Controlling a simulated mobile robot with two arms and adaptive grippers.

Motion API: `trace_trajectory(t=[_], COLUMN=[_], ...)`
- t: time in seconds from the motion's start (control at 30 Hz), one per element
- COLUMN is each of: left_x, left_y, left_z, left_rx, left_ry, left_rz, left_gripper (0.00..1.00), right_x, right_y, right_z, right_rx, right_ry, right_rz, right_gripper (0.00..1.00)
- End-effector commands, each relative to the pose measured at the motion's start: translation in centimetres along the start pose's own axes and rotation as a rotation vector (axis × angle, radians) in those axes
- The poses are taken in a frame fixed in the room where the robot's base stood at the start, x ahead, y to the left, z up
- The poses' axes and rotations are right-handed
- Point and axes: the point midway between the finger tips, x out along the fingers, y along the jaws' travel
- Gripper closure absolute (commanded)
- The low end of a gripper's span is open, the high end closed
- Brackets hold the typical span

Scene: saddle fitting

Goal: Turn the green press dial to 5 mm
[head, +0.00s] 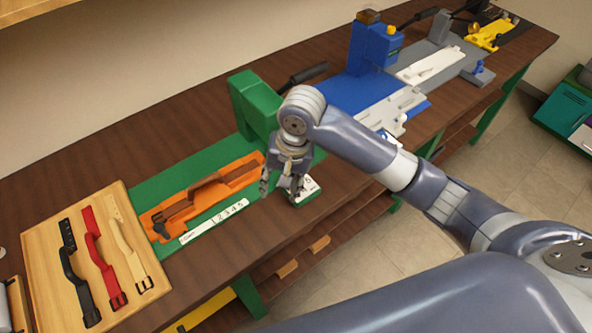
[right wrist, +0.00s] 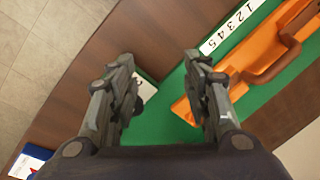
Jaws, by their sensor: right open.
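The green press (head: 250,104) stands on a green base on the workbench, with its dark lever (head: 302,75) out to the right. A small white plate with dark marks (head: 305,187) sits at the base's front right corner. It also shows in the right wrist view (right wrist: 147,88), partly behind a finger. The dial's knob and setting cannot be made out; my gripper covers part of that corner. My right gripper (head: 281,188) is open, fingers pointing down, just left of and above the plate. Its two fingers stand apart in the wrist view (right wrist: 158,62). My left gripper is out of view.
An orange fixture (head: 240,176) holding a brown strap lies left of my gripper, with a white 1-to-5 scale strip (head: 228,212) in front. A wooden board (head: 48,245) with black, red and cream straps is at left. A blue press (head: 370,48) stands behind my arm.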

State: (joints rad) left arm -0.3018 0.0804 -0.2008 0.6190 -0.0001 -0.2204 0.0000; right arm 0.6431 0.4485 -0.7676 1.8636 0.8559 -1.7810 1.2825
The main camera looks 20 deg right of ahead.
Motion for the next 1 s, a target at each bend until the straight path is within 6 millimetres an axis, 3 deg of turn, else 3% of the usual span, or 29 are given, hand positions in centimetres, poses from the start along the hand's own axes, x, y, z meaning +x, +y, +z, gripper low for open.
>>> trace_trajectory(t=[0.03,0.2,0.43,0.57,1.0], left_x=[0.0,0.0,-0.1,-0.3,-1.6], left_y=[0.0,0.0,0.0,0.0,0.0], left_z=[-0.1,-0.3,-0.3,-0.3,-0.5], left_rx=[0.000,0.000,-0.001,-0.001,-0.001], left_ry=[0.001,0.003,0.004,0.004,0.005], left_rz=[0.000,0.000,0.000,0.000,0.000], left_gripper=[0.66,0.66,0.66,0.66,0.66], right_x=[-1.5,-5.0,-7.1,-6.2,1.3], right_y=[0.3,1.4,2.3,2.5,3.8], right_z=[-1.7,-4.8,-6.3,-6.4,-6.3], right_rx=[0.059,0.255,0.384,0.391,0.388], right_ry=[0.012,0.021,0.030,0.028,0.030], right_rz=[0.034,0.121,0.168,0.170,0.168], right_gripper=[0.55,0.55,0.55,0.55,0.55])
